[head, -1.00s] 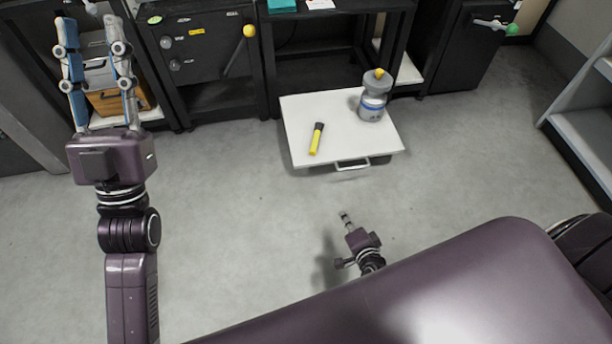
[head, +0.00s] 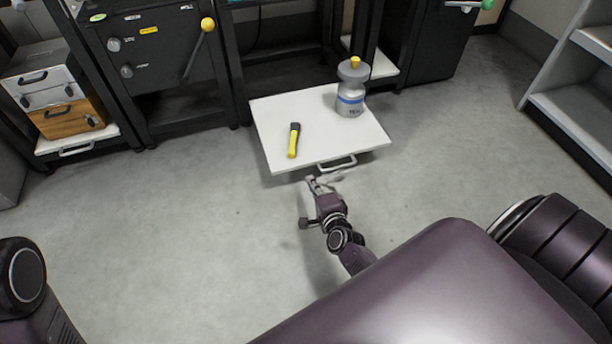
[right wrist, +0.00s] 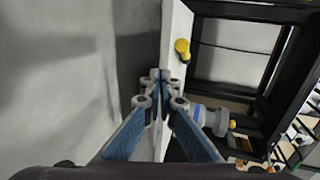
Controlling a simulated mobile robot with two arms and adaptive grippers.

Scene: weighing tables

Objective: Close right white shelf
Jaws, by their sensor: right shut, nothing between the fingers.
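The right white shelf (head: 318,128) is pulled out from under the dark table, with a metal handle (head: 338,163) on its front edge. A yellow and black tool, perhaps a flashlight (head: 293,141), and a grey bottle with a blue band and yellow cap (head: 350,92) stand or lie on it. My right gripper (head: 311,181) is shut and empty, just in front of the shelf's front edge, left of the handle. In the right wrist view its fingertips (right wrist: 160,76) meet beside the shelf's white front edge (right wrist: 172,45); I cannot tell whether they touch. My left gripper is out of view.
Another white shelf (head: 72,146) at the left bears grey and orange-brown drawer boxes (head: 68,117). A dark cabinet with a yellow-knobbed lever (head: 208,24) stands between the shelves. A grey rack (head: 570,110) is at the right. The floor in front is clear.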

